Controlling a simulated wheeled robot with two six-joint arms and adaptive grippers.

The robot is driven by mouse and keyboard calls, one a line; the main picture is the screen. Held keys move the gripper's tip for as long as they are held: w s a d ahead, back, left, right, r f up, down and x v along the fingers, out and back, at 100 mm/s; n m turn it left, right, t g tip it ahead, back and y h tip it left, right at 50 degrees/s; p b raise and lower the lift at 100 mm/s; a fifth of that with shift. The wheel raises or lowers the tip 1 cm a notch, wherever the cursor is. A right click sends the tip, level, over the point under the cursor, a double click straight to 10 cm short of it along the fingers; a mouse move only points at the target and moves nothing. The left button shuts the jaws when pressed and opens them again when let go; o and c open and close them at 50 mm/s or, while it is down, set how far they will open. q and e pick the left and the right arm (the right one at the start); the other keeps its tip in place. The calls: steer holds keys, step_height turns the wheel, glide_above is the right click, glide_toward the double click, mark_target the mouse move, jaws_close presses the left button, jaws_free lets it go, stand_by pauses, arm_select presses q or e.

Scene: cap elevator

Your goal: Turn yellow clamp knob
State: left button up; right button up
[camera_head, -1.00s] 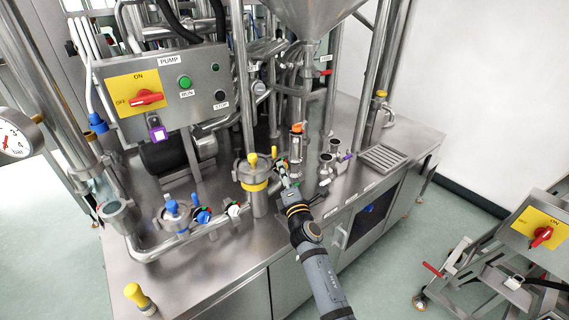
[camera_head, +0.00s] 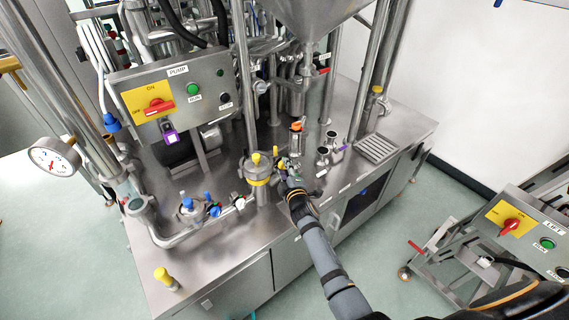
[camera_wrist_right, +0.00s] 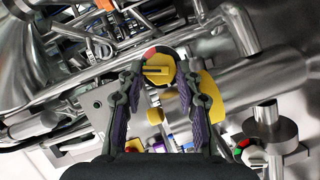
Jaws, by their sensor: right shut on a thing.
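A steel cylindrical housing (camera_head: 258,190) with a yellow clamp band (camera_head: 257,182) stands on the steel bench in the head view. Yellow knobs (camera_head: 256,159) show at its top. My right gripper (camera_head: 284,170) is at the right side of the housing, level with its upper part. In the wrist view my right gripper (camera_wrist_right: 160,70) has its two dark fingers on either side of a round yellow knob (camera_wrist_right: 158,76) with a bar across it and a red part at its edge. It is shut on this knob. In the head view the gripped knob is mostly hidden. My left gripper is not in view.
Small blue-topped valves (camera_head: 187,204) stand left of the housing. An orange-topped fitting (camera_head: 297,126) and steel pipe stubs (camera_head: 326,150) stand close behind and right of the gripper. A pump box (camera_head: 174,94) is at the back left. The bench front is mostly clear.

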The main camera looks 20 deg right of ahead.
steer(key=shift+s+f, duration=0.15)
steer(key=shift+f, duration=0.2)
steer(key=o, duration=0.9)
steer(key=shift+c, duration=0.2)
steer(key=shift+r, duration=0.25)
steer(key=shift+p, duration=0.3)
steer(key=s+r, duration=0.2)
steer(key=s, duration=0.9)
steer(key=shift+s+a, duration=0.2)
steer(key=shift+s, duration=0.15)
